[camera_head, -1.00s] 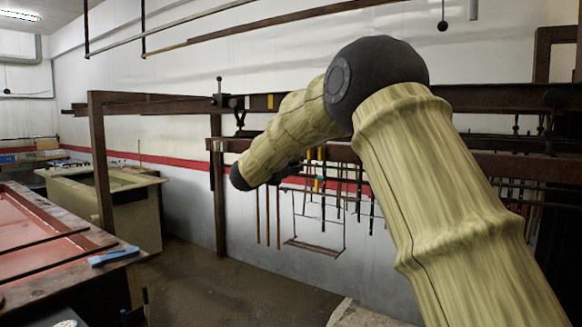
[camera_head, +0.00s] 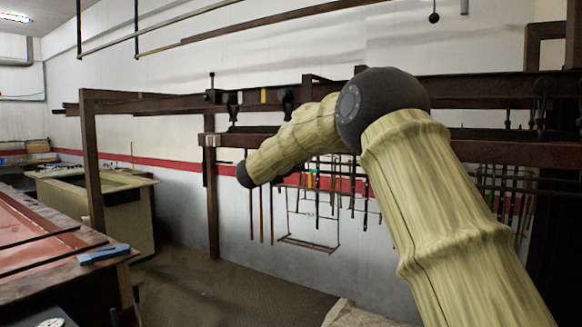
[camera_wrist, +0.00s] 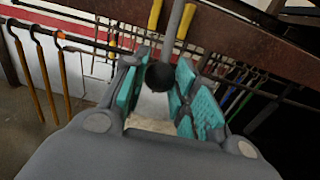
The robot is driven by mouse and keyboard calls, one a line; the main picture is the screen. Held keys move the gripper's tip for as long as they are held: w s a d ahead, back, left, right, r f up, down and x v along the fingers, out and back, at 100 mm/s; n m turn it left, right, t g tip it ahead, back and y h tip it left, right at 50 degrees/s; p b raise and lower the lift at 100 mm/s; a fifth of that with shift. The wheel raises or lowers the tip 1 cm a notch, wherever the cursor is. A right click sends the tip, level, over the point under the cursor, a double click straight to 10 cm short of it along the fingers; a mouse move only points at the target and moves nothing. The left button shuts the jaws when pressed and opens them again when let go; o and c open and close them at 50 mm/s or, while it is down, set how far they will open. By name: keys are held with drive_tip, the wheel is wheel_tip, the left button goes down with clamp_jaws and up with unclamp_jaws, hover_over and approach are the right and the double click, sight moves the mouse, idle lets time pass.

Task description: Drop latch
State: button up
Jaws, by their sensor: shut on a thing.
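In the wrist view my gripper (camera_wrist: 158,74) has its teal pads closed about a dark ball (camera_wrist: 160,76) at the end of a grey rod (camera_wrist: 178,28). The rod runs up past a brown steel rail (camera_wrist: 232,40). I cannot tell whether this rod is the latch handle. In the head view a small upright lever with a black ball top (camera_head: 211,77) stands on the left part of the upper rail, near a yellow mark (camera_head: 263,96) and dark hook-shaped fittings (camera_head: 233,106). My gripper is hidden there behind my arm.
Long tools (camera_wrist: 53,72) hang from a bar left of my gripper, and more hang to its right. In the head view a wire frame (camera_head: 310,243) hangs below the lower rail (camera_head: 480,148). A workbench with a blue object (camera_head: 104,254) stands at left. The floor between is clear.

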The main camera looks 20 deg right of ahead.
drive_tip(key=f+b+x, duration=0.2)
drive_tip(key=x, duration=0.7)
drive_tip(key=shift+w+d+b, duration=0.2)
drive_tip(key=shift+d+b, duration=0.05)
drive_tip(key=shift+b, duration=0.05)
idle(0.6)
drive_tip(key=o, duration=0.9)
drive_tip(key=shift+d+f, duration=0.15)
drive_tip(key=shift+o, duration=0.2)
